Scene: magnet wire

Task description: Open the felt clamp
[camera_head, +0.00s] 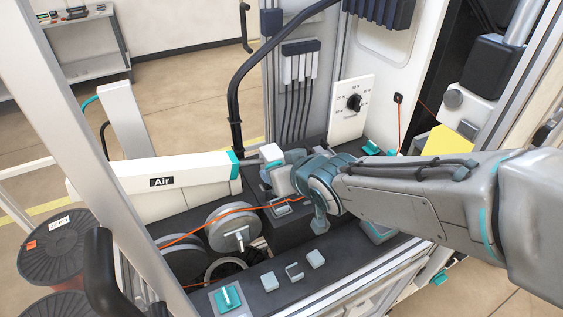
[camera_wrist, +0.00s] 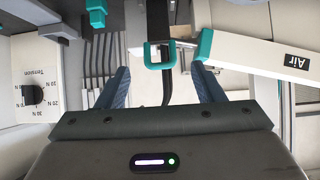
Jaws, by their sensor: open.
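My gripper (camera_wrist: 165,88) is open in the wrist view, its two blue fingers spread apart with no object held. A teal square bracket (camera_wrist: 160,66) on a dark post shows between and beyond the fingertips; I cannot tell whether it is the felt clamp. In the head view, a small grey and teal fitting (camera_head: 283,208) sits by the orange wire (camera_head: 235,208), just left of my wrist. It may be the felt clamp, but it is too small to tell its state. My arm partly covers this area, and the fingertips are not clear there.
A white arm marked Air (camera_head: 190,172) lies left of my gripper. Grey wheels (camera_head: 232,228) carry the wire at the front left. A tension dial panel (camera_head: 350,108) stands behind. Small grey blocks (camera_head: 294,272) and a teal-topped switch (camera_head: 229,297) line the front ledge.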

